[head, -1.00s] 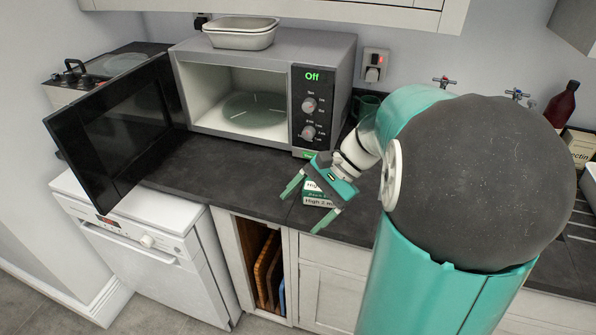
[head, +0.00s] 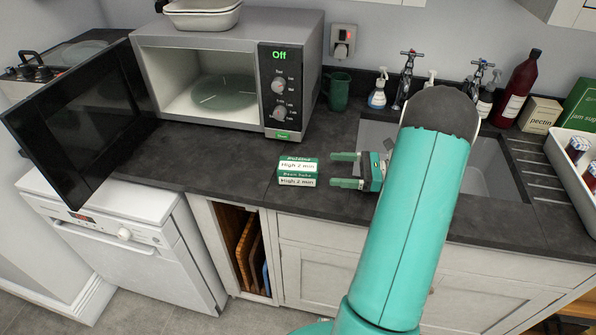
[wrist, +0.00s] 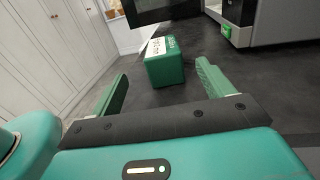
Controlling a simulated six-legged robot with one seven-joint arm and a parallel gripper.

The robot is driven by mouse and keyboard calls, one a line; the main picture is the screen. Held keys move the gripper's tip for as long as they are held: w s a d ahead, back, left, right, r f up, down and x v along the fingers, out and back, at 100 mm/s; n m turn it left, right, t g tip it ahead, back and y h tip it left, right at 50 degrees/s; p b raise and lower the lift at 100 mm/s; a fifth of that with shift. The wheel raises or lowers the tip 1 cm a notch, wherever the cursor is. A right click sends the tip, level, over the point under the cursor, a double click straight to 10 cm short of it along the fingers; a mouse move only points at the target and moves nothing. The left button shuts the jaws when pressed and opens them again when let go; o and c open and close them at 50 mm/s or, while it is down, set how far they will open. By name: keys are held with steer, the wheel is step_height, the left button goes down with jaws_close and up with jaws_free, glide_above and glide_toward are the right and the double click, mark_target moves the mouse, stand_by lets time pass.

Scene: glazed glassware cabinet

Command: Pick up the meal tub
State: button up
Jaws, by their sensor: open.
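The meal tub (head: 298,171) is a small green and white box with "High 2 min" on its label. It stands on the dark worktop in front of the microwave, near the front edge. My gripper (head: 345,170) is open and empty to the right of the tub, its two green fingers pointing left at it. In the wrist view the tub (wrist: 165,62) lies ahead of the fingertips, in line with the gap between the fingers (wrist: 160,82). The fingers appear apart from the tub.
The microwave (head: 180,48) is open and empty but for its turntable, its door (head: 80,100) swung out left. Pale dishes (head: 203,18) sit on top. A green mug (head: 338,92), sink (head: 480,165) and bottles (head: 520,85) are behind and right. Worktop left of the tub is clear.

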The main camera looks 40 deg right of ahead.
mark_target(304, 164)
steer(key=x, duration=0.4)
steer(key=shift+w+a, duration=0.25)
steer(key=x, duration=0.5)
steer(key=shift+w+r, duration=0.15)
steer(key=shift+w, duration=0.1)
steer(key=c, duration=1.1)
steer(key=shift+c, duration=0.8)
steer(key=shift+r, duration=0.1)
